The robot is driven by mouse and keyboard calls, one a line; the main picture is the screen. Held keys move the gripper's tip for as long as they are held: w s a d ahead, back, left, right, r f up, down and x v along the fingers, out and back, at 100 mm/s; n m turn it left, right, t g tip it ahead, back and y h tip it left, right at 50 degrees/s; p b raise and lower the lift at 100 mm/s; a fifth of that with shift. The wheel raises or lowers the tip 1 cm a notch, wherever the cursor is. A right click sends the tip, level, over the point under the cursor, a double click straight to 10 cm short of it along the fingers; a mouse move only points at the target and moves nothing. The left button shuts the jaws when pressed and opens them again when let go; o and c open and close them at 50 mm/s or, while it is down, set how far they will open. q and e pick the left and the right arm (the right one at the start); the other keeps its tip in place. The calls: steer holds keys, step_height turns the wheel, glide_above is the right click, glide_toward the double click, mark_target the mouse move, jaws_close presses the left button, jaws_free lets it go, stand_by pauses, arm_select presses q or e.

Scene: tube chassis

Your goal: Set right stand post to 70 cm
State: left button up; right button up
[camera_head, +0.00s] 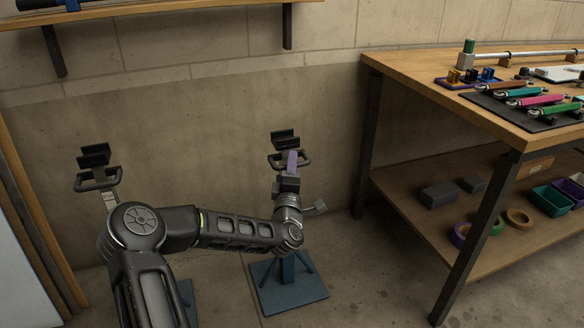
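The right stand (304,288) has a blue-grey square base on the floor; a black cradle (285,136) and a dark handle loop (275,163) top its post. A purple piece (292,161) shows at the handle. A small grey knob or lever (319,206) sticks out to the right, lower down. My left gripper (289,178) is in front of the post, just under the handle, and the arm hides much of the post. I cannot tell whether its fingers touch or close on anything. No height reading is legible. My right gripper is out of view.
A similar left stand (95,155) rises behind my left arm, its base mostly hidden. A wooden workbench (430,80) with tools and a lower shelf (400,185) stands at the right. A wall shelf (150,8) is above. Floor between right stand and bench is clear.

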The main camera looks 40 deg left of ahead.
arm_select(q)
steer(key=shift+c, duration=0.3)
jaws_close()
stand_by(1.1)
